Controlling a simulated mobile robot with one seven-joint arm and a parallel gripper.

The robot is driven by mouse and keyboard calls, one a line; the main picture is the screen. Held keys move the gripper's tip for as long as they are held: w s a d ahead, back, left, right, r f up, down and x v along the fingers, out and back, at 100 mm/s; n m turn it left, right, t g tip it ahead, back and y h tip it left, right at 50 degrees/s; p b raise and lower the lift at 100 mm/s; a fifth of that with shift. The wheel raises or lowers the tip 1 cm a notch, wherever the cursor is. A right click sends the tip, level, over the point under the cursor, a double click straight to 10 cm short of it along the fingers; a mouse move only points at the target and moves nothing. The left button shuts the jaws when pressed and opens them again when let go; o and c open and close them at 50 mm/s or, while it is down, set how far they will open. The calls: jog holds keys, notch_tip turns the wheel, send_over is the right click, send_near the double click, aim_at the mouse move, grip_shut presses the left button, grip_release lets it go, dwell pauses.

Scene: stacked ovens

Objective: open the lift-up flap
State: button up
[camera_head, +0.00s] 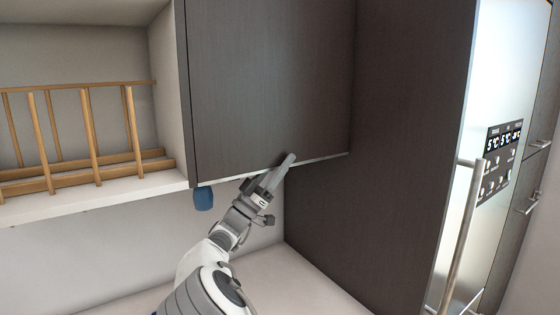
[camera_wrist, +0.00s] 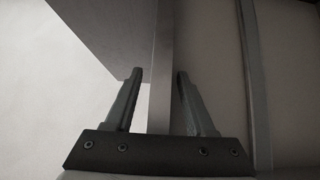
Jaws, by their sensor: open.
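The lift-up flap (camera_head: 270,75) is the dark wood-grain front of the wall cabinet, upright in the middle of the head view. It looks shut or nearly so. My gripper (camera_head: 276,172) is at the flap's lower edge, right of its middle, reaching up from below. In the wrist view my gripper (camera_wrist: 158,76) is open, with one finger on each side of a narrow pale edge strip of the flap (camera_wrist: 160,60). A gap shows between the strip and the right finger. The left finger's tip overlaps the dark panel face; I cannot tell whether it touches.
An open shelf with a wooden rack (camera_head: 85,140) is left of the flap. A blue object (camera_head: 203,198) hangs under the cabinet. A tall dark side panel (camera_head: 400,130) and a steel fridge with a long handle (camera_head: 461,238) stand right. The counter (camera_head: 300,285) below looks clear.

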jog(key=shift+c, duration=0.3)
grip_shut()
dwell(1.1)
